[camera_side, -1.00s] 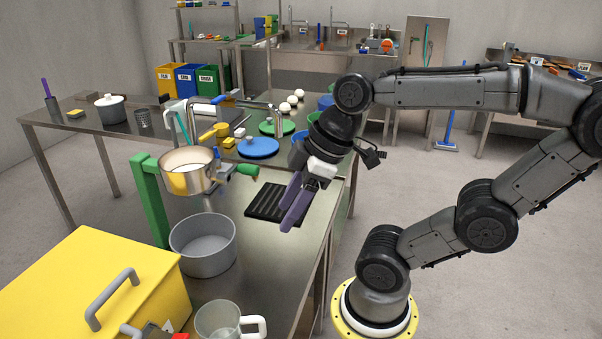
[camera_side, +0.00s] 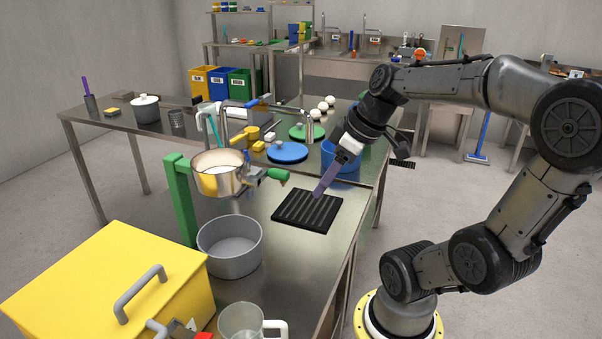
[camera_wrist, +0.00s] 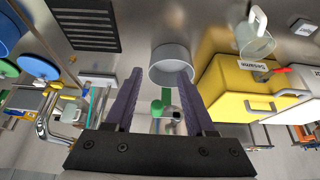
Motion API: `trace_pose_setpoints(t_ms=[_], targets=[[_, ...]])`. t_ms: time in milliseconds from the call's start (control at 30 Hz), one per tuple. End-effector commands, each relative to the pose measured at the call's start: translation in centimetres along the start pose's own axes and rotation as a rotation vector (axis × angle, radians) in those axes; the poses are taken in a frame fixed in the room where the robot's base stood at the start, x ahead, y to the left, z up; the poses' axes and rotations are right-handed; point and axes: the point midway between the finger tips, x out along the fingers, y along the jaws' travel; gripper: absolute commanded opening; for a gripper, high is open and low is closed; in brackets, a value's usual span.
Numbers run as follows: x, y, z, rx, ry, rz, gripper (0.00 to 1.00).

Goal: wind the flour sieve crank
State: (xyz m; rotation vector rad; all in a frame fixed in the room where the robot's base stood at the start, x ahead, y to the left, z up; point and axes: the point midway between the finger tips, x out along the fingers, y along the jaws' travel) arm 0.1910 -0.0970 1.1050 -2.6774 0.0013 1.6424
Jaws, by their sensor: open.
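The flour sieve is a metal pan (camera_side: 218,180) with pale contents, held on a green post (camera_side: 180,200). Its crank ends in a green handle (camera_side: 278,176) pointing right. A grey bowl (camera_side: 230,247) stands below the sieve and also shows in the wrist view (camera_wrist: 171,66). My gripper (camera_side: 318,196) is right of the crank handle, apart from it, above the black ribbed mat. In the wrist view its two purple fingers (camera_wrist: 160,72) are spread with nothing between them.
A yellow bin (camera_side: 110,285) and a clear jug (camera_side: 242,322) stand at the front. The black mat (camera_side: 307,211) lies flat. A blue lid (camera_side: 287,152) and a bent metal pipe (camera_side: 265,106) are behind the crank. The table is clear between bowl and mat.

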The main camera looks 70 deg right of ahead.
Motion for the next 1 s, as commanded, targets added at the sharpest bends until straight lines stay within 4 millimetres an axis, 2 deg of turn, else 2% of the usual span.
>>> trace_pose_setpoints(t_ms=[700,1000], targets=[[3.0,-0.1,-5.9,-0.003,-0.001,-0.002,0.55],[3.4,-0.1,-6.8,-0.001,0.001,0.0,0.55]])
